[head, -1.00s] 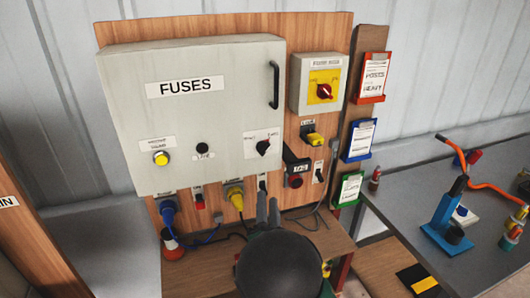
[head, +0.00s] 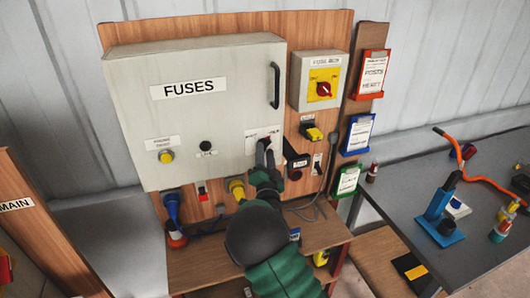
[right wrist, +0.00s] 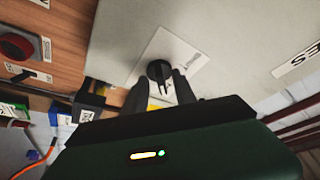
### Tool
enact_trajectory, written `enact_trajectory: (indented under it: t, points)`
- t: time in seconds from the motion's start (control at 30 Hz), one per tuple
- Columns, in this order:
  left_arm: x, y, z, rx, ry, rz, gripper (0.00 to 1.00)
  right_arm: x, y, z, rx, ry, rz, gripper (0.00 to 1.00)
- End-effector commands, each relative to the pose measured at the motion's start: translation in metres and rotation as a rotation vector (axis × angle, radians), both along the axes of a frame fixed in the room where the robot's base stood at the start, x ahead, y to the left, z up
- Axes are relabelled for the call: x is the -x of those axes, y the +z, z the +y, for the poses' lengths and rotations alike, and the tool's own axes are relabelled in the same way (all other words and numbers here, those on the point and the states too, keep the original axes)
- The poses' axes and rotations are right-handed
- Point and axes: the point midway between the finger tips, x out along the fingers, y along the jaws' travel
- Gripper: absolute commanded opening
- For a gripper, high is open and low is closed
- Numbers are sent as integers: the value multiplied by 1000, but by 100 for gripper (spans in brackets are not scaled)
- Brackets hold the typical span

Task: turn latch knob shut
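The black latch knob (right wrist: 159,71) sits on a white label plate on the door of the grey FUSES box (head: 190,120). In the head view my right gripper covers most of the knob. My right gripper (head: 265,154) reaches up to the plate from below. In the right wrist view its two dark fingers (right wrist: 159,88) are apart, one on each side of the knob's lower part. The gripper looks open around the knob, and I cannot tell whether the fingers touch it. My left gripper is not in view.
A black door handle (head: 274,86) is at the box's right edge. A red rotary switch (head: 323,90) is to its right. Plugs and small switches line the board below, close to my right arm. A grey bench (head: 400,200) stands at the right.

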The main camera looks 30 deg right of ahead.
Motion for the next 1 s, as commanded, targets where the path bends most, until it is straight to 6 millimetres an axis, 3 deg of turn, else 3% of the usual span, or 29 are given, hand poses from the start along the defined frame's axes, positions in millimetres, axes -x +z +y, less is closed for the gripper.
enact_trajectory:
  t: [0.1,0.37,0.77,1.0]
  points:
    - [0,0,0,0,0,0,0,0,0,0,0,0,0,33]
    - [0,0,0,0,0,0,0,1,0,0,-1,-1,1,0]
    - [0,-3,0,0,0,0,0,1,-2,-1,8,-2,2,0]
    - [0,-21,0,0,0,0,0,1,-6,-2,83,-3,19,0]
